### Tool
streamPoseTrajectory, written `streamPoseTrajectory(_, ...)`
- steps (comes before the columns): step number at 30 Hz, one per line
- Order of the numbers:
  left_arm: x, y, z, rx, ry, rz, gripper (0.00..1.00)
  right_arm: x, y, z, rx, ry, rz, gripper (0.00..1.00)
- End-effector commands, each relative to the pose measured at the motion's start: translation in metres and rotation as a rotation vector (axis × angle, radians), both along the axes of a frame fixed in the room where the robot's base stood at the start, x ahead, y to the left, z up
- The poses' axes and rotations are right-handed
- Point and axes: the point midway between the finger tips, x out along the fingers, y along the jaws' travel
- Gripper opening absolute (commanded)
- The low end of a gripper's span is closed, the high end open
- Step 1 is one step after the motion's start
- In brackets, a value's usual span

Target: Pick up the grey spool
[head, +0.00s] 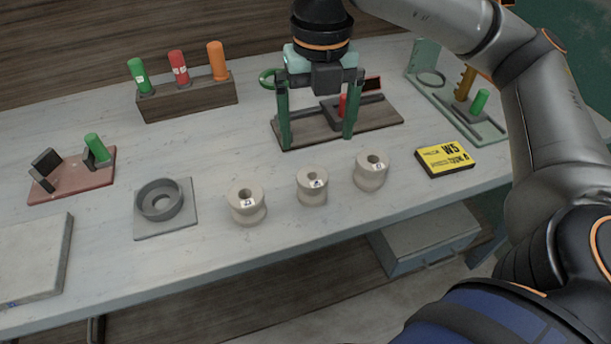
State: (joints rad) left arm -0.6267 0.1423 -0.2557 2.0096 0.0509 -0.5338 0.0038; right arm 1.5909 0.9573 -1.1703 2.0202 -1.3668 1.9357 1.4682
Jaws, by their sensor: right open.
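Three similar pale grey-beige spools stand upright in a row near the table's front edge. They are the left spool (247,206), the middle spool (312,187) and the right spool (371,172). Each has a dark centre hole and a waisted side; small dark marks show on top of at least the left and middle ones. I cannot tell from colour which one is the grey spool. My right gripper (318,142) is open and empty, pointing down behind the middle spool in the picture, its green fingers wide apart. My left gripper is not in view.
A grey ring holder (187,217) is left of the spools. A yellow W5 box (446,160) is to the right. A block (190,100) holds coloured cylinders at the back. Bare table surrounds the spools.

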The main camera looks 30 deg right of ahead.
Motion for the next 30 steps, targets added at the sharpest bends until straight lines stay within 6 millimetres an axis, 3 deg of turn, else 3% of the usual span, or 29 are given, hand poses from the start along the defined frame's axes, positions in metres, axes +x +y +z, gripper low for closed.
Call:
streamPoseTrajectory(10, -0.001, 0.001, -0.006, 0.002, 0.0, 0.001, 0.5, 0.0, -0.001, -0.057, -0.007, 0.002, -0.005, 1.0)
streamPoseTrajectory(17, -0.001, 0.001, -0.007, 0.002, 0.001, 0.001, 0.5, 0.0, 0.0, -0.075, -0.005, 0.0, -0.003, 1.0)
streamPoseTrajectory(25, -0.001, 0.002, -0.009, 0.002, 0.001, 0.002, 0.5, 0.002, 0.005, -0.113, -0.006, 0.001, -0.003, 1.0)
streamPoseTrajectory(30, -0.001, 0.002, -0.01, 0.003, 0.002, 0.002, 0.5, 0.003, 0.005, -0.123, -0.004, 0.001, -0.003, 1.0)
